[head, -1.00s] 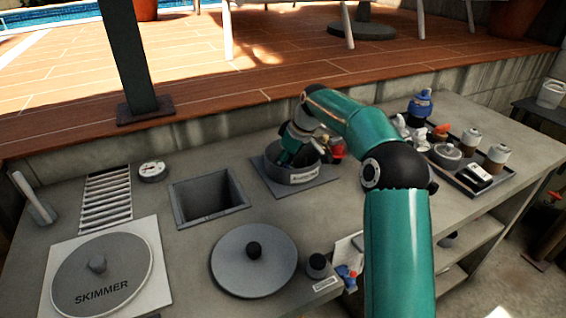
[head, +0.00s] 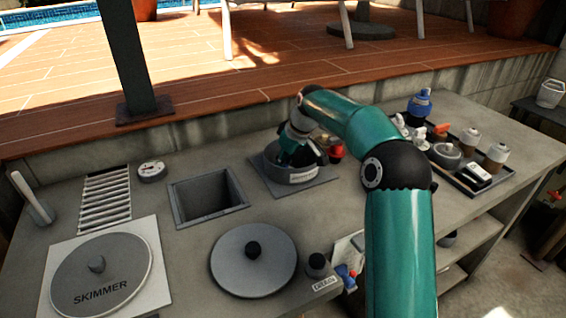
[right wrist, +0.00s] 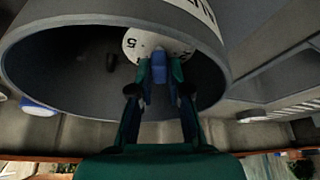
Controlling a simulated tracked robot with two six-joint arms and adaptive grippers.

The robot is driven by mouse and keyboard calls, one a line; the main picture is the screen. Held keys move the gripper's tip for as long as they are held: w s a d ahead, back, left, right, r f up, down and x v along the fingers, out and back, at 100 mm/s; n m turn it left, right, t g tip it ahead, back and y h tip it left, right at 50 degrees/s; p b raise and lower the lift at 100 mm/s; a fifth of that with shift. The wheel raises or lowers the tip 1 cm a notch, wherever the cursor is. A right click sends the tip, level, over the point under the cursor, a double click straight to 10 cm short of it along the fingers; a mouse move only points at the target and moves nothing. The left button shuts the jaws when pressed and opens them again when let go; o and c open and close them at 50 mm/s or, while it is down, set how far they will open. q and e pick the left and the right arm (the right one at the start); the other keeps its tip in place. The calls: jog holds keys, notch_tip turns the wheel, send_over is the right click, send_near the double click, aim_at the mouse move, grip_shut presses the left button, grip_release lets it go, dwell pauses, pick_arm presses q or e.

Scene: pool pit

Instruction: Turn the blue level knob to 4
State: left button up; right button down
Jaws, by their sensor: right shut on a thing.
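The blue level knob (right wrist: 159,62) is inside a round grey housing (right wrist: 60,75). It stands in front of a white dial plate (right wrist: 138,41) on which an upside-down "5" can be read. My right gripper (right wrist: 160,77) is shut on the knob, with one green finger on each side of it. In the head view my right gripper (head: 290,153) reaches into the housing (head: 305,177), and the knob is hidden there. I cannot read which number the knob points to. My left gripper is not in view.
A square opening (head: 207,196) and a grey lid with a black knob (head: 253,263) lie near the housing. A red object (head: 336,151) stands just right of it. A tray (head: 478,189) with bottles and a blue jug is further right.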

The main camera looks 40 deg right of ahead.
jog(key=m+h, duration=0.1)
jog(key=m, duration=0.1)
jog(key=m+h, duration=0.1)
jog(key=m, duration=0.2)
jog(key=shift+w+a+r, duration=0.1)
jog(key=shift+a, duration=0.05)
jog(key=m, duration=0.2)
jog(key=m+g+h, duration=0.1)
jog(key=m, duration=0.2)
jog(key=shift+a+h, duration=0.1)
jog(key=shift+h, duration=0.2)
jog(key=shift+m, duration=0.3)
jog(key=c, duration=1.1)
grip_release()
jog(key=v, duration=1.1)
jog(key=shift+w+a+r, duration=0.1)
jog(key=shift+a+r, duration=0.05)
jog(key=shift+r, duration=0.25)
